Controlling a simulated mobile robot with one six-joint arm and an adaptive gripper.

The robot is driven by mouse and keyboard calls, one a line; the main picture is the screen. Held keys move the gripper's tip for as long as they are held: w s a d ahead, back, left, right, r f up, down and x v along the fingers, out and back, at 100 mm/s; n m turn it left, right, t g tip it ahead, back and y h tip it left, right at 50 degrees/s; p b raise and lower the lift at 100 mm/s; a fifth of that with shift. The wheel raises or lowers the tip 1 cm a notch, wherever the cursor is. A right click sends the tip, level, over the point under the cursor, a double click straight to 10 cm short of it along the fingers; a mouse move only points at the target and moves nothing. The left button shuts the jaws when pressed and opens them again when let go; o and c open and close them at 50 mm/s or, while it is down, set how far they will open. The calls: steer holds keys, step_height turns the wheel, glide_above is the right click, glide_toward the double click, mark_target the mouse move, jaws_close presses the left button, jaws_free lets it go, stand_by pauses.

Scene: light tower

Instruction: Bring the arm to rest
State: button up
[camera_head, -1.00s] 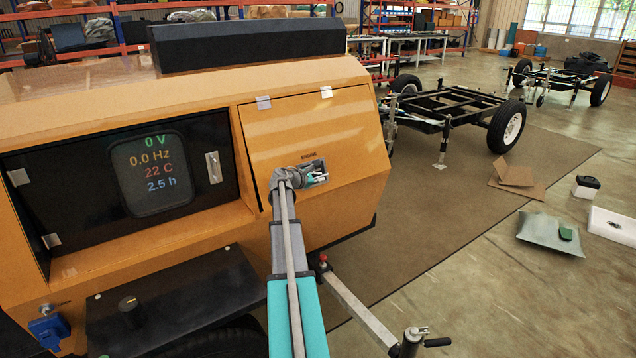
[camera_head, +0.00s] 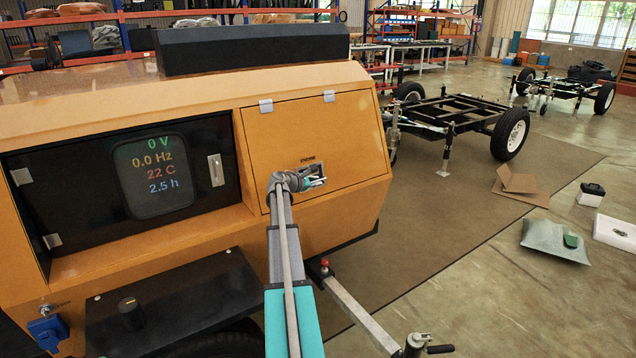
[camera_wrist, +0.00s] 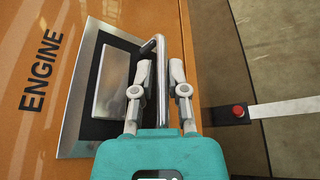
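The orange light tower body (camera_head: 180,95) fills the left of the head view. Its engine hatch (camera_head: 345,125) lies flush in the side and looks closed. The wrist view shows the ENGINE label (camera_wrist: 40,70), a recessed dark plate (camera_wrist: 90,125) and a metal bar handle (camera_wrist: 161,110). My gripper (camera_head: 318,177) is at this handle. In the wrist view its two fingers (camera_wrist: 161,75) stand on either side of the bar, with a narrow gap visible at the left finger. The gripper looks open around the bar and holds nothing that I can see.
The black display panel (camera_head: 155,175) reads 0 V. A wheeled chassis (camera_head: 455,115), cardboard (camera_head: 520,190) and a grey-green bag (camera_head: 553,240) stand right. Floor between them is partly clear.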

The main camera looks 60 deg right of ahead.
steer(key=o, duration=0.4)
steer(key=shift+w+d+f, duration=0.1)
steer(key=shift+w+d, duration=0.05)
steer(key=shift+w, duration=0.05)
steer(key=shift+c, duration=0.2)
steer(key=shift+s, duration=0.1)
